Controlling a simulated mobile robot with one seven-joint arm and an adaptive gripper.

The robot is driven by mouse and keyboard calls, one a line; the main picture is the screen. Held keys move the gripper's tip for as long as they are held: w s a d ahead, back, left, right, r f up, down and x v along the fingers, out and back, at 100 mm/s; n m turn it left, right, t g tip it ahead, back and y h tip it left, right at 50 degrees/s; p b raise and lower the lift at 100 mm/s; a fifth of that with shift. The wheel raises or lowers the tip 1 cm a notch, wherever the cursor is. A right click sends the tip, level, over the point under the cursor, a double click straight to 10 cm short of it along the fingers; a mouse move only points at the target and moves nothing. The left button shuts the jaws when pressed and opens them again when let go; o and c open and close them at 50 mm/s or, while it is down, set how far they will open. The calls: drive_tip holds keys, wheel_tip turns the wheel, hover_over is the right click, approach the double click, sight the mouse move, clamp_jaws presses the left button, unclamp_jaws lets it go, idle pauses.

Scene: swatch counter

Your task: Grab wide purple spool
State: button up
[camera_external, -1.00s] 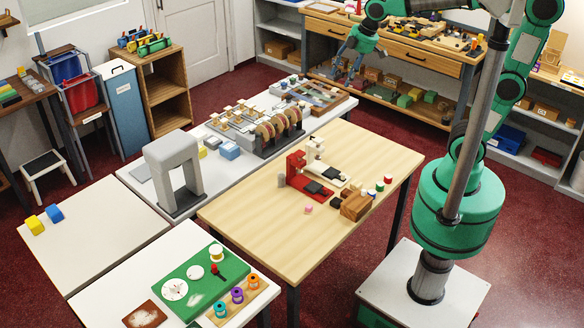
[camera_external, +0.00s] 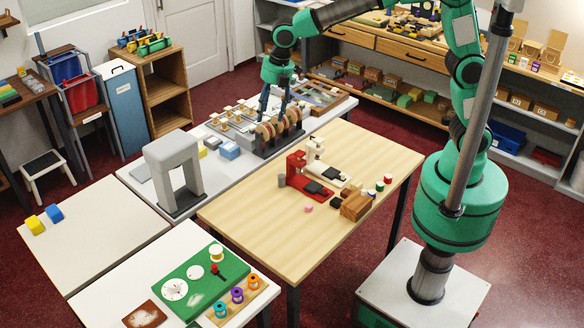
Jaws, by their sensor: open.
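A purple spool (camera_external: 237,295) stands in a wooden holder (camera_external: 260,293) on the front white table, between a teal spool (camera_external: 220,309) and an orange spool (camera_external: 254,281). It looks small here, and I cannot judge its width against other spools. My gripper (camera_external: 273,112) points down with its fingers apart, over the row of round discs in the dark rack (camera_external: 268,146) on the back white table. It is far from the purple spool. I cannot tell whether the fingers touch a disc.
A green board (camera_external: 190,283) with white discs lies beside the spool holder. A grey arch (camera_external: 171,168) stands left of the wooden table (camera_external: 262,205). That table carries a red device (camera_external: 296,170), a brown block (camera_external: 356,206) and small spools; its front left part is clear.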

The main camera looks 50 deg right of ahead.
drive_tip(key=s+a+f+n+p, duration=0.15)
drive_tip(key=a+f+n, duration=0.4)
drive_tip(key=a, duration=0.65)
drive_tip(key=n+g+h+p, duration=0.2)
drive_tip(key=n+p, duration=0.2)
drive_tip(key=n, duration=0.8)
hover_over(236, 292)
wheel_tip(236, 292, down, 22)
drive_tip(key=shift+s+f, duration=0.15)
drive_tip(key=shift+f, duration=0.05)
drive_tip(key=shift+f, duration=0.1)
drive_tip(key=shift+f, duration=4.2)
drive_tip(key=shift+f, duration=0.1)
drive_tip(key=shift+f+p, duration=0.35)
drive_tip(key=shift+f, duration=2.15)
